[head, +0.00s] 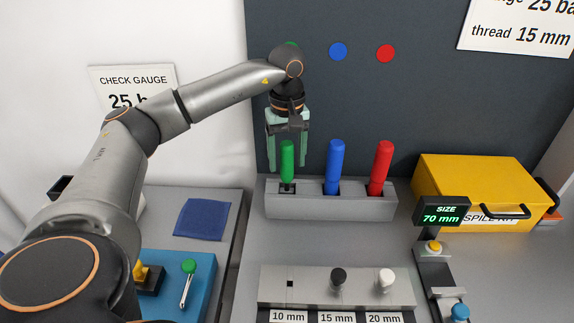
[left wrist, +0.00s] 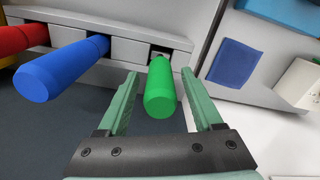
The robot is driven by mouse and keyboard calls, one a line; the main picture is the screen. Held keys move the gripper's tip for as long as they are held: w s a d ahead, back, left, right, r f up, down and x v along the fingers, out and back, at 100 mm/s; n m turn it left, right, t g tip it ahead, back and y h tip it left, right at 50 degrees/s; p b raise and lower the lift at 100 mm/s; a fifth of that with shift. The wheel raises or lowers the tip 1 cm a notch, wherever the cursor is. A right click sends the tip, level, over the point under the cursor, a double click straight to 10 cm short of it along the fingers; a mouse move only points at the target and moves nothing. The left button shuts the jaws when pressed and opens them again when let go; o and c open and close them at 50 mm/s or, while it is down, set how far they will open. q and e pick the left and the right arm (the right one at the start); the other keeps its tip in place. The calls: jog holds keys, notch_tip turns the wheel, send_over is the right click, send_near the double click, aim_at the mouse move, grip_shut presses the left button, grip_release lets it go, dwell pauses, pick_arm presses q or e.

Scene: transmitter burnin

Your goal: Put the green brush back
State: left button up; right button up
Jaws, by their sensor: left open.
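The green brush (head: 287,161) stands upright in the left slot of the grey holder (head: 330,207), under the green dot. In the left wrist view the green brush (left wrist: 160,88) lies between the two fingers with a gap on both sides. My left gripper (head: 287,165) is open around the upper part of its handle, not touching it as far as I can see. The blue brush (head: 335,165) and red brush (head: 380,167) stand in the other slots. My right gripper is not in view.
A yellow spill kit box (head: 470,185) and a size display (head: 442,212) stand to the right. A grey block (head: 310,287) with black and white knobs is in front. A blue cloth (head: 203,219) and blue tray (head: 207,265) lie at left.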

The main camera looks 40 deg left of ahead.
pick_arm(q)
notch_tip(320, 180, up, 10)
jog(key=shift+p, duration=0.45)
dwell(0.3)
